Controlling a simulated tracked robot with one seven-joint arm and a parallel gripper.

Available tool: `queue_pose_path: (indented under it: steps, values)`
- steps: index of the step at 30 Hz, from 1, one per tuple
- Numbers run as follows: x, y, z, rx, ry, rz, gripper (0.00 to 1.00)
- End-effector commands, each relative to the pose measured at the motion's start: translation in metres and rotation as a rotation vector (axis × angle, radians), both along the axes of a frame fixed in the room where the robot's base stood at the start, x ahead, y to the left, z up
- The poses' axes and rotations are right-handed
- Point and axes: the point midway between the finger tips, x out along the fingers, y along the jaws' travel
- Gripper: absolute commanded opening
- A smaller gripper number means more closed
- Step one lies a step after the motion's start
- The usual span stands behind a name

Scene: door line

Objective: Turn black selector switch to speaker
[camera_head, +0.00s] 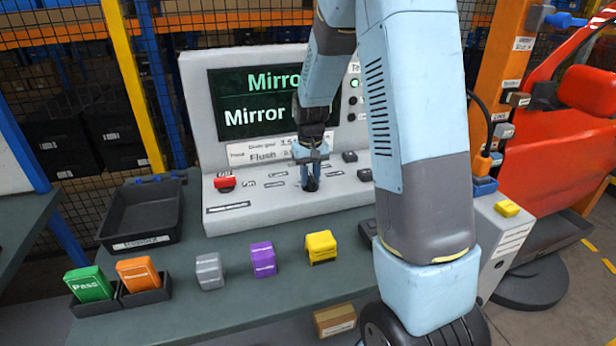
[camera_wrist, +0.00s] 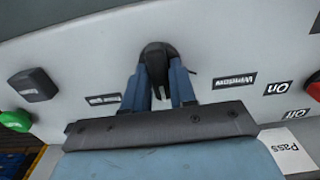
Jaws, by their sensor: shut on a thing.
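The black selector switch (camera_wrist: 157,60) sits on the sloped grey panel of the test console. My gripper (camera_wrist: 157,85) is shut on it, with one blue finger on each side of the knob. In the head view my gripper (camera_head: 309,178) reaches down to the panel, and the switch (camera_head: 310,184) is mostly hidden between the fingers. Small labels lie around the switch; in the wrist view one (camera_wrist: 234,80) is right of it and another (camera_wrist: 104,99) left of it. Their text is too small or upside down to read surely. The switch's exact pointing direction is unclear.
A red switch (camera_head: 224,183) is at the panel's left and a dark square button (camera_head: 349,156) at its right. The console screen (camera_head: 240,105) stands behind. On the bench are a black tray (camera_head: 112,243) and grey, purple (camera_head: 263,259) and yellow (camera_head: 321,247) blocks.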

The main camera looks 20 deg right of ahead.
Motion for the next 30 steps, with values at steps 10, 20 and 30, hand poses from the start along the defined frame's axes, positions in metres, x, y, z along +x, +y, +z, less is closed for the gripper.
queue_pose_path:
  steps: [10,20,30]
  values:
    - [0.0002,0.0035,0.0002,0.001,0.0,-0.007,0.0]
    - [0.0002,0.0027,0.0003,0.002,-0.001,-0.154,0.0]
    - [0.0003,0.002,0.0004,0.001,-0.001,-0.382,0.0]
